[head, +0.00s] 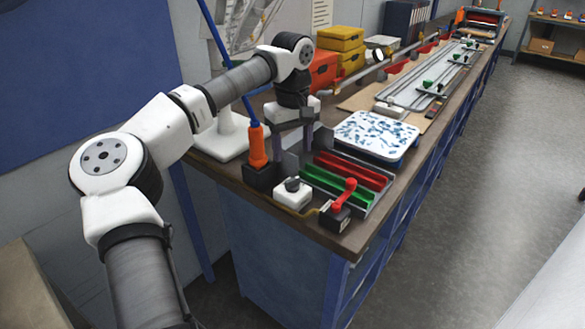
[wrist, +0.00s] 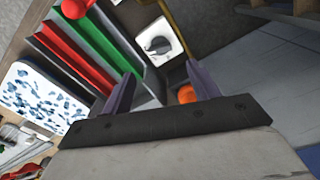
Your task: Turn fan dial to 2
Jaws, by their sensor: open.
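The dial is a dark round knob (head: 292,184) on a small white box (head: 293,197) near the bench's front corner. In the wrist view the knob (wrist: 157,46) sits on its white box (wrist: 168,34), just beyond my fingertips. Its number marks are too small to read. A white stand (head: 221,142) with a wire cage (head: 245,25) above it, apparently the fan, is behind my arm. My gripper (head: 294,150) points down over the bench behind the dial box, apart from it. In the wrist view its two purple fingers (wrist: 159,76) are open with nothing held.
An orange-handled tool (head: 257,146) stands in a dark block left of the dial. A tray of red and green bars (head: 349,178) and a white-blue spotted tray (head: 376,136) lie behind. Floor right of the bench is clear.

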